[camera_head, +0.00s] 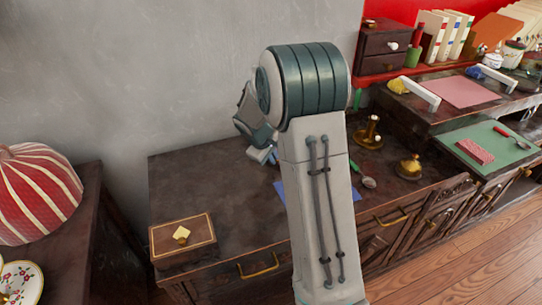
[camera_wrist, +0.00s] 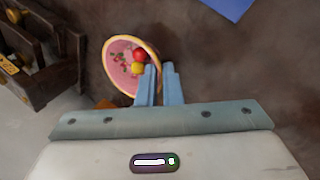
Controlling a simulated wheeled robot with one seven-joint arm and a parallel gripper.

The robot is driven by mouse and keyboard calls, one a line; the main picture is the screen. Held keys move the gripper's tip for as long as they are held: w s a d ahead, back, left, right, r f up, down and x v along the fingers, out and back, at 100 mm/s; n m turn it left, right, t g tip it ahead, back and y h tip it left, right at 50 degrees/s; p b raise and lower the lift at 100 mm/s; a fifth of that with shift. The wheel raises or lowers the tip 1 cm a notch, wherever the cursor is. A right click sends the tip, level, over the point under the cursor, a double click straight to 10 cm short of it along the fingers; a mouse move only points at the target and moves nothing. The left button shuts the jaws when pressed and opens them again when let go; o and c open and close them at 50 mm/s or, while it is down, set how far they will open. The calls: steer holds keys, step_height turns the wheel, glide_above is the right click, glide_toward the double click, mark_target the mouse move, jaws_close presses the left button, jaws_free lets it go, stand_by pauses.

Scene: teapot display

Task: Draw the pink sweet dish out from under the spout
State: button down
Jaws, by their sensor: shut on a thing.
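The pink sweet dish (camera_wrist: 118,62), round with a tan rim and red and yellow sweets inside, shows in the wrist view just beyond my fingers. My gripper (camera_wrist: 159,72) is shut on its right rim, with one blue finger over the inside and the other outside. The dish looks tilted; I cannot tell whether it touches the surface below. In the head view my gripper (camera_head: 262,155) shows only partly, left of my arm, and the dish is not seen. No spout or teapot can be made out in either view.
A dark wooden piece with a brass knob (camera_wrist: 14,65) stands left of the dish. A blue sheet (camera_head: 292,195) lies on the dark cabinet top (camera_head: 215,175), partly behind my arm.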

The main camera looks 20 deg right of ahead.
steer(key=shift+s, duration=0.1)
steer(key=c, duration=1.5)
jaws_free()
steer(key=p+v, duration=0.2)
steer(key=v, duration=1.1)
steer(key=shift+a+r, duration=0.15)
steer(key=shift+r, duration=0.25)
